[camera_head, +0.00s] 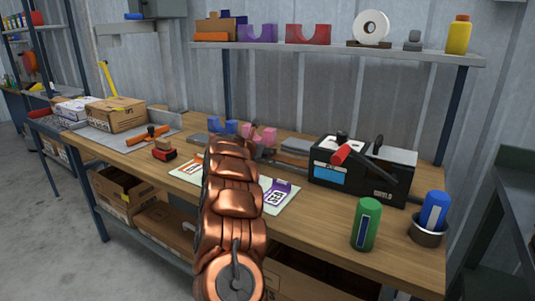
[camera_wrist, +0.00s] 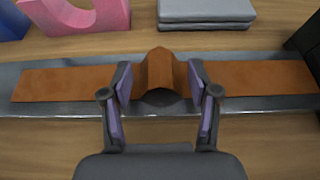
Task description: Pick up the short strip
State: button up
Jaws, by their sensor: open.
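In the wrist view, a flat orange-brown strip (camera_wrist: 60,83) lies lengthwise across a grey metal plate (camera_wrist: 60,110). A raised, arched brown piece (camera_wrist: 160,70) stands at the strip's middle; I cannot tell whether it is part of the strip. My gripper (camera_wrist: 160,86) is open, with one purple-padded finger on each side of the arched piece. The gap between fingers and arched piece is small, and contact cannot be judged. In the head view my arm hides the gripper and most of this spot.
A pink block (camera_wrist: 95,18) and grey slabs (camera_wrist: 206,10) lie just behind the plate. A black machine (camera_head: 362,172) stands to the right on the bench. A green bottle (camera_head: 365,223) and blue bottle (camera_head: 434,210) stand near the front right. A pale mat (camera_head: 290,205) lies in front.

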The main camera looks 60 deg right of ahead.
jog(key=shift+x, duration=0.95)
jog(key=shift+f, duration=0.1)
jog(key=shift+c, duration=0.3)
jog(key=c, duration=0.7)
